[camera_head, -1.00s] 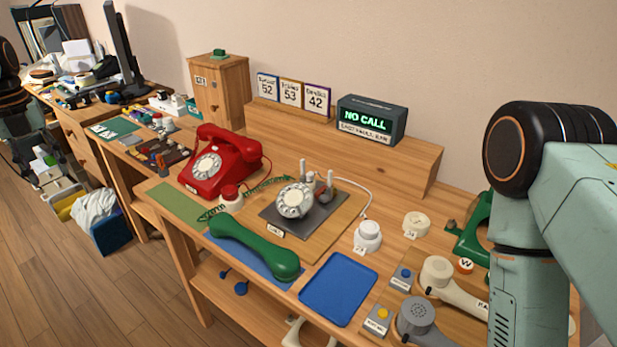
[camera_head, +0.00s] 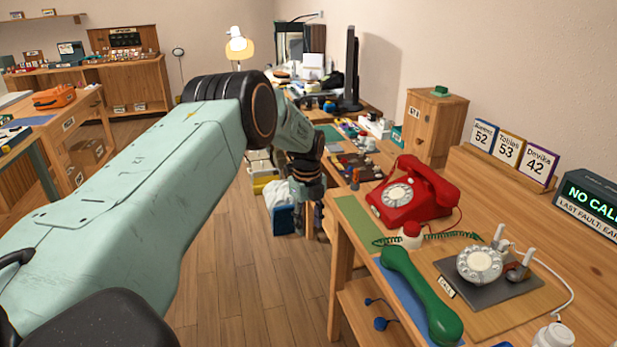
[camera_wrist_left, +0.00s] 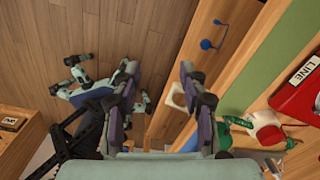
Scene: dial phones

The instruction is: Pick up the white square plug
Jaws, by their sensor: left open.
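My left arm reaches across the head view, and my left gripper (camera_head: 308,203) hangs near the left end of the phone desk, small and dark there. In the left wrist view the left gripper (camera_wrist_left: 158,95) is open, its two dark fingers wide apart with nothing held. A whitish square piece (camera_wrist_left: 175,93), which looks like the white square plug, shows beside the right-hand finger, against the desk's wooden edge. That finger partly hides it, and I cannot tell whether they touch. I cannot make the plug out in the head view. My right gripper is not in view.
The red dial phone (camera_head: 411,192), green handset (camera_head: 420,295) and white dial (camera_head: 479,264) are on the desk. A blue knob (camera_wrist_left: 206,44) shows near the desk edge. A wooden cabinet (camera_head: 435,128) stands behind. The floor (camera_head: 250,270) left of the desk is open.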

